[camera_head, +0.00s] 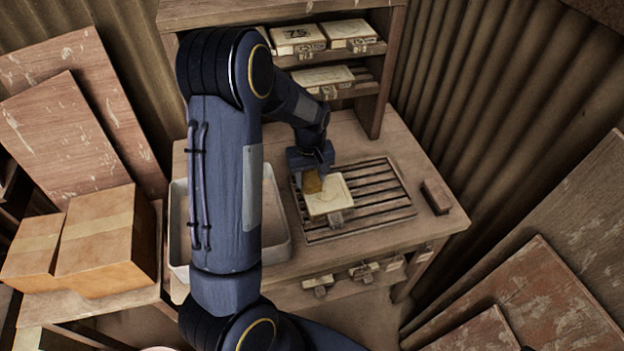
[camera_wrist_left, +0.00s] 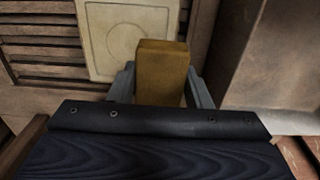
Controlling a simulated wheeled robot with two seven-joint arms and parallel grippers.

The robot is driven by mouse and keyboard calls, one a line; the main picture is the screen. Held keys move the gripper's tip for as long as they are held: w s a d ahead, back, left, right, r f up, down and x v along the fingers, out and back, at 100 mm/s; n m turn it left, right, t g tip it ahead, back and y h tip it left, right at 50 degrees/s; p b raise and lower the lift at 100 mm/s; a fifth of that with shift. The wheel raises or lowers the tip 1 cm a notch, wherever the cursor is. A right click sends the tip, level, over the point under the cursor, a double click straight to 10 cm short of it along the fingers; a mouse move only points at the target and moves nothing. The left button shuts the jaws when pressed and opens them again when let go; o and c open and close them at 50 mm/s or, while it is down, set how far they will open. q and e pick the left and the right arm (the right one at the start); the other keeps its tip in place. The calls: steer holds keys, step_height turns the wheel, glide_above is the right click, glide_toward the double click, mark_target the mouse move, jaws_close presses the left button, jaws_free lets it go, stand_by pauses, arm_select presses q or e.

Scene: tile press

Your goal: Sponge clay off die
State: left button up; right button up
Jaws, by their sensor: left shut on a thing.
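The die (camera_head: 328,194) is a pale, cream square block with a small tab at its front edge. It lies on the slatted wooden rack (camera_head: 382,195) on the bench. In the left wrist view the die (camera_wrist_left: 112,38) shows a faint circle on its face. My left gripper (camera_head: 311,176) is shut on the sponge (camera_wrist_left: 162,70), a yellow-brown block. The sponge (camera_head: 312,184) is at the die's back-left corner in the head view; I cannot tell whether it touches. No clay can be made out clearly on the die. My right gripper is not in view.
A pale tray (camera_head: 276,212) stands left of the rack, partly behind my left arm. A dark wooden block (camera_head: 436,196) lies at the bench's right. A shelf (camera_head: 371,88) with several similar dies stands behind. Cardboard boxes (camera_head: 104,243) are at the left.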

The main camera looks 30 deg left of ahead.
arm_select(q)
steer(key=shift+a+r, duration=0.1)
steer(key=shift+r, duration=0.55)
steer(key=shift+r+p, duration=1.15)
steer(key=shift+r, duration=0.2)
